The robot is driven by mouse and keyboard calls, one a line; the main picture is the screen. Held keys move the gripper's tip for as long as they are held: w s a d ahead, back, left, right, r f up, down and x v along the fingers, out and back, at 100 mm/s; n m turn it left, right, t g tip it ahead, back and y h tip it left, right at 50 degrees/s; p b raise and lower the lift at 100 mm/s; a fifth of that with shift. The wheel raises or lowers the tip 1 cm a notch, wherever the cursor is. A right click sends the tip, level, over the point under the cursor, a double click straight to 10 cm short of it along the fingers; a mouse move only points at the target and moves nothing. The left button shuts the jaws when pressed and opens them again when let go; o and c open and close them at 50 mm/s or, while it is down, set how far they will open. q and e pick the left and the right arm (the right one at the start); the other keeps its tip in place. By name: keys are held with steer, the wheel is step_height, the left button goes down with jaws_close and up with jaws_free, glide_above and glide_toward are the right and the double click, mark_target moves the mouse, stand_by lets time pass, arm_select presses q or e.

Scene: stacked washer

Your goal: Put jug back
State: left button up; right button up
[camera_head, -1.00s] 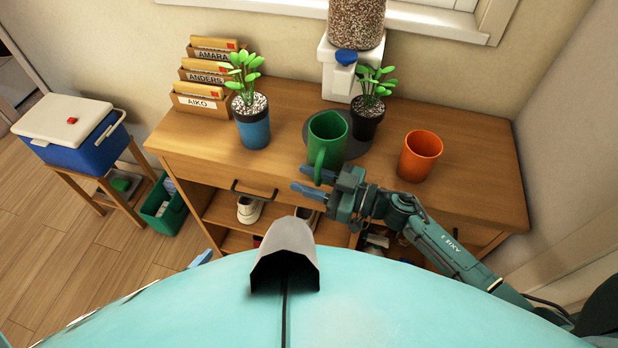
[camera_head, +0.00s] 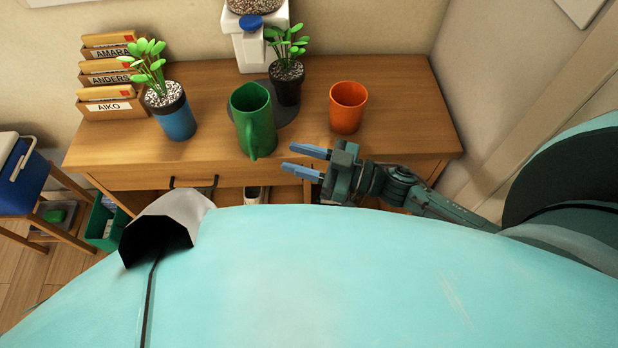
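The green jug (camera_head: 254,122) stands upright on the wooden desk, its handle toward the front edge. It overlaps the left part of a dark grey round mat (camera_head: 290,114); how much of its base rests on the mat is hidden. My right gripper (camera_head: 298,160) is open and empty, to the right of the jug's handle and apart from it, near the desk's front edge. Its blue fingers point left. My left gripper is not in view.
An orange cup (camera_head: 347,107) stands right of the mat. A dark-potted plant (camera_head: 287,82) and a white dispenser (camera_head: 258,45) are behind. A blue-potted plant (camera_head: 175,117) and letter holders (camera_head: 110,104) stand left. The desk's right end (camera_head: 415,110) is clear.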

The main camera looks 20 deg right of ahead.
steer(key=s+f+m+h, duration=0.7)
steer(key=s+h, duration=0.3)
steer(key=h, duration=0.1)
steer(key=shift+d+f, duration=0.15)
steer(key=shift+d, duration=0.3)
arm_select(q)
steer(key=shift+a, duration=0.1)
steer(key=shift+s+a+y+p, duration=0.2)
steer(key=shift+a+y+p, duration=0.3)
steer(key=shift+p, duration=0.9)
arm_select(e)
steer(key=shift+s+d+r+m+g+h, duration=0.2)
steer(key=shift+s+d+m+g+h, duration=0.15)
steer(key=shift+d, duration=0.2)
